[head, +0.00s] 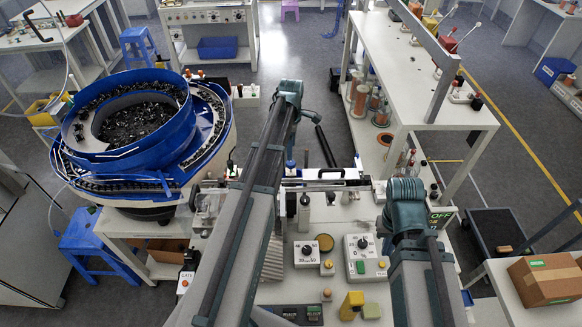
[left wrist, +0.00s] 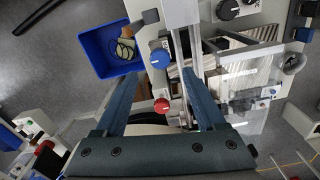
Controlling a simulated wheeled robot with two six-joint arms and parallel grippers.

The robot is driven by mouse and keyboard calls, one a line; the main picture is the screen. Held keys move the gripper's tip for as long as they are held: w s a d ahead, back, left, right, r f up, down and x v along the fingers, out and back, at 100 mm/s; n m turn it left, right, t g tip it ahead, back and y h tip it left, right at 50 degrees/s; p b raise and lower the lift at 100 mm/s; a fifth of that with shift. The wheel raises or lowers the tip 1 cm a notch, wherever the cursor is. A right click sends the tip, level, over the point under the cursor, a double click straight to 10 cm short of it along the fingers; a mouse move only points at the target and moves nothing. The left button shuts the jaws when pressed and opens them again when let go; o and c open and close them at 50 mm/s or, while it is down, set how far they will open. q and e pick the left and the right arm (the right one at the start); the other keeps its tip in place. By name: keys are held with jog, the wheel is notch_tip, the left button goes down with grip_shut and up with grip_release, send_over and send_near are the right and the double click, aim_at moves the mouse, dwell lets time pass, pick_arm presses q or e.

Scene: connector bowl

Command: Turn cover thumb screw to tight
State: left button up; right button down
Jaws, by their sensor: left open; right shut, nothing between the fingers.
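My left gripper (left wrist: 165,65) is open and empty in the left wrist view, with its two teal fingers apart. A blue knob (left wrist: 160,58) and a red knob (left wrist: 161,105) show between the fingers, beside a pale metal rail (left wrist: 184,45). I cannot tell whether the fingers are level with them. A clear cover (left wrist: 245,88) lies right of the fingers, with a dark grey round knob (left wrist: 293,62) at its upper right. I cannot tell for sure which knob is the cover thumb screw. My right gripper is not in view.
A blue bowl feeder (head: 135,125) full of small dark parts stands left of the bench. Dial boxes (head: 366,257) and a yellow block (head: 351,305) sit on the bench near my arms. A blue bin (left wrist: 108,48) is at upper left in the wrist view.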

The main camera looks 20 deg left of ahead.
aim_at(291, 164)
pick_arm(q)
notch_tip(291, 164, down, 7)
jog(key=b, duration=0.5)
jog(key=shift+b, duration=0.4)
jog(key=shift+r, duration=0.1)
grip_shut()
